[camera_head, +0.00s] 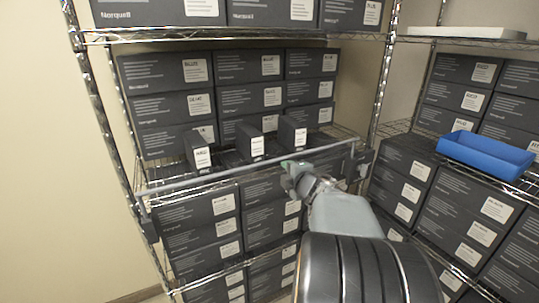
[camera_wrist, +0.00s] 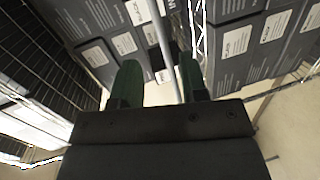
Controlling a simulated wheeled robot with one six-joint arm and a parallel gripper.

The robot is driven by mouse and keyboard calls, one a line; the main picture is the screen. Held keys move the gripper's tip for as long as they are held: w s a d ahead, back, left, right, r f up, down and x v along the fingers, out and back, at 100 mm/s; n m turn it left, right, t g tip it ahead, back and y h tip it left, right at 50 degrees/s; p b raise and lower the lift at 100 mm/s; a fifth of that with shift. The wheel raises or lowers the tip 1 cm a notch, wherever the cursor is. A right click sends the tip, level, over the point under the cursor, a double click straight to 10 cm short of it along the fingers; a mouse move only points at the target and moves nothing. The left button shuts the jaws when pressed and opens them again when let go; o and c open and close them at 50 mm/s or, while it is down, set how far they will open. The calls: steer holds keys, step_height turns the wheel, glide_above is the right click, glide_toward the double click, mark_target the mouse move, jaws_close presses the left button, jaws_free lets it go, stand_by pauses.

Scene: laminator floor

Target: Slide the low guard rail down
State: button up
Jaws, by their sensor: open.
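The low guard rail (camera_head: 215,176) is a thin grey bar across the front of the middle shelf, with a dark bracket at each end. It slopes up to the right in the head view. My gripper (camera_head: 290,170) is at the rail, right of its middle. In the wrist view the rail (camera_wrist: 163,45) runs lengthwise through the gap between the green fingers of my gripper (camera_wrist: 160,75). The fingers are open and stand apart on either side of it. I cannot tell how deep the rail sits between them.
Several small dark boxes (camera_head: 251,143) stand just behind the rail, with stacks of larger dark boxes (camera_head: 158,107) behind. More boxes (camera_head: 198,212) fill the shelf below. A chrome post (camera_head: 383,75) and a right-hand rack with a blue bin (camera_head: 485,153) are close by. The left wall is bare.

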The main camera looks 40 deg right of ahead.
steer(key=w+d+f+n+y+p, duration=0.1)
steer(key=w+d+f+p, duration=0.1)
steer(key=w, duration=1.1)
steer(key=shift+d+f+n, duration=0.15)
steer(key=shift+f+n, duration=0.05)
steer(key=shift+n, duration=0.1)
jaws_close()
